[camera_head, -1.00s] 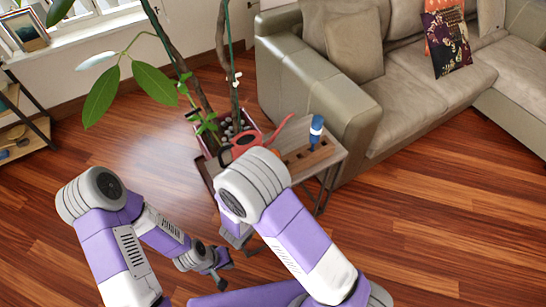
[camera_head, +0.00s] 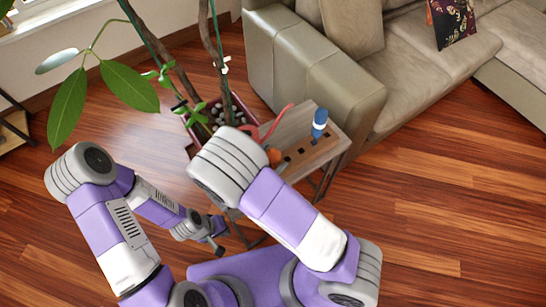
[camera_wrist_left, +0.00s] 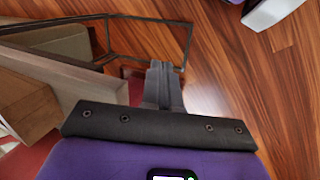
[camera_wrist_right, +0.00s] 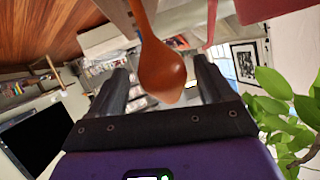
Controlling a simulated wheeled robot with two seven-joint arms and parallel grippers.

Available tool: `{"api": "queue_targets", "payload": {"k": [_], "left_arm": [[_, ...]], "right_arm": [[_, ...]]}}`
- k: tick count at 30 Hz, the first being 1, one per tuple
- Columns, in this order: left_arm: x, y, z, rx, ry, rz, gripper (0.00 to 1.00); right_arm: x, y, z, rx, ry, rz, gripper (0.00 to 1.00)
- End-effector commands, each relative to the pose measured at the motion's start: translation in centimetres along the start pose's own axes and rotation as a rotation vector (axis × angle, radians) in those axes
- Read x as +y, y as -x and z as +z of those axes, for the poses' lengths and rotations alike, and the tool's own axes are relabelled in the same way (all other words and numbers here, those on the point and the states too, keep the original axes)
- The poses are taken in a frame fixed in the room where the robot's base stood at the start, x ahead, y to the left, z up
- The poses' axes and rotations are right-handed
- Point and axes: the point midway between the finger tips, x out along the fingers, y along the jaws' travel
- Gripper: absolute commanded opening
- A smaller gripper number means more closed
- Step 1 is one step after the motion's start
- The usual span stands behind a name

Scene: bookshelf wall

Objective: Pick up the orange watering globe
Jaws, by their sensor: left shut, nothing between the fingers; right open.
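The orange watering globe (camera_wrist_right: 162,76) hangs with its round bulb between the spread fingers of my open right gripper (camera_wrist_right: 162,66) in the right wrist view. A gap shows on both sides of it, and its stem runs up out of the picture. In the head view only a small orange part of the globe (camera_head: 274,156) shows at the small wooden table (camera_head: 296,126), beside my right forearm. That forearm hides my right gripper there. My left gripper (camera_head: 218,241) is shut and empty, low over the floor; its closed fingers (camera_wrist_left: 161,72) show in the left wrist view.
A blue and white object (camera_head: 319,123) stands upright in the slotted rack on the table. A red watering can (camera_head: 276,122) is partly hidden behind my right arm. A potted plant (camera_head: 226,112) stands left of the table, the sofa (camera_head: 315,85) behind. Open floor lies right.

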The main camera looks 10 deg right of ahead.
Motion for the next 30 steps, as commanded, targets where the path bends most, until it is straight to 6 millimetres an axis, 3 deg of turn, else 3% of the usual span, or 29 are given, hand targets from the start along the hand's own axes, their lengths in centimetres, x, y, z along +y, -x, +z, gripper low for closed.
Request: {"api": "queue_targets", "payload": {"k": [6,14,26,30], "left_arm": [[-0.4,-1.1,-0.1,0.001,0.000,0.000,0.00],[-0.4,-1.0,-0.1,0.001,0.000,0.000,0.00],[-0.4,-1.0,-0.1,0.001,0.000,0.000,0.00],[-0.4,-1.0,-0.1,0.001,0.000,0.000,0.00]], "right_arm": [[-0.1,-2.9,0.1,0.001,0.000,0.001,0.81],[-0.2,-3.1,0.0,0.000,0.000,0.001,0.81],[-0.2,-3.1,0.0,0.000,0.000,0.000,0.22],[-0.2,-3.1,0.0,0.000,0.000,0.000,0.22]]}}
